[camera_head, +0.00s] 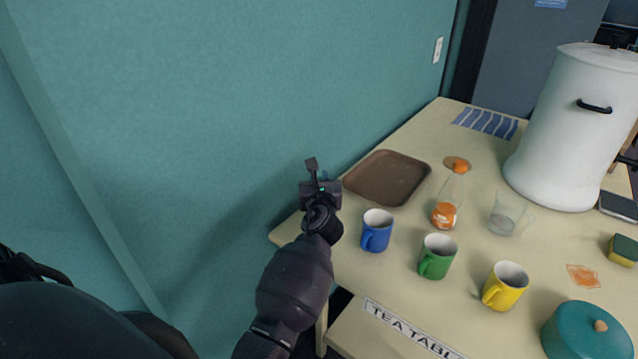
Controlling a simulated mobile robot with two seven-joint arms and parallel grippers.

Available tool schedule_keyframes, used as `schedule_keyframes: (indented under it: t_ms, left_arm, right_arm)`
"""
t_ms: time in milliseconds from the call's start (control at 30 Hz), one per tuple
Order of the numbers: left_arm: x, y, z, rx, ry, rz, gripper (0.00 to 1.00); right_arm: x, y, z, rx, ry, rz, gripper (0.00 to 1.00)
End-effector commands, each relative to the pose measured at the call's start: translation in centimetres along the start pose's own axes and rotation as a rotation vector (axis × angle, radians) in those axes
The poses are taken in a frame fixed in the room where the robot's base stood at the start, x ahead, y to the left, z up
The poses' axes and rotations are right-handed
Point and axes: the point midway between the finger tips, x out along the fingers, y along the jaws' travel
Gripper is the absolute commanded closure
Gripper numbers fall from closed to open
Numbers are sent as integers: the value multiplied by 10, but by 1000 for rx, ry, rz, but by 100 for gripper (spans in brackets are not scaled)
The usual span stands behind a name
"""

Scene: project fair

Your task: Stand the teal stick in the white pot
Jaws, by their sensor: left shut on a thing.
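My left gripper (319,182) is up at the table's left end, in front of the teal wall and left of the brown tray. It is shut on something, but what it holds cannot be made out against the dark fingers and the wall. I see no teal stick clearly. A small white pot is not seen; the only large white vessel is a tall lidded urn (567,130) with a black side handle, at the back right of the table. My right gripper is not in view.
The cream table (400,290) holds a brown tray (388,178), an orange-capped bottle (447,205), a clear glass (508,215), blue (376,232), green (437,258) and yellow (505,287) mugs, a teal lidded pot (585,335) and a sponge (623,250). The wall (220,100) is close behind.

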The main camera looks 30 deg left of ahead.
Motion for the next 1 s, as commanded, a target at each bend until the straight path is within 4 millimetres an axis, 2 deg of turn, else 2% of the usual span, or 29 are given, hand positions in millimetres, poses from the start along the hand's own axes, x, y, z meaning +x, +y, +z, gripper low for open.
schedule_keyframes:
  t_ms: [433, 467, 600, 633, 1000]
  left_arm:
    - [0, 0, -6, 0, 0, 0, 100]
    - [0, 0, -6, -1, 0, 0, 81]
    - [0, 0, -5, -1, 0, 0, 60]
    - [0, 0, -5, -1, 0, 0, 57]
    - [-2, 0, -1, 0, 0, 0, 57]
  right_arm:
    - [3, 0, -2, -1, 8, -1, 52]
    - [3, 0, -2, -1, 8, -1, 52]
    - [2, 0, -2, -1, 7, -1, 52]
    - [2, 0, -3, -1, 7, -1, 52]
    - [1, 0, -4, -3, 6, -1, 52]
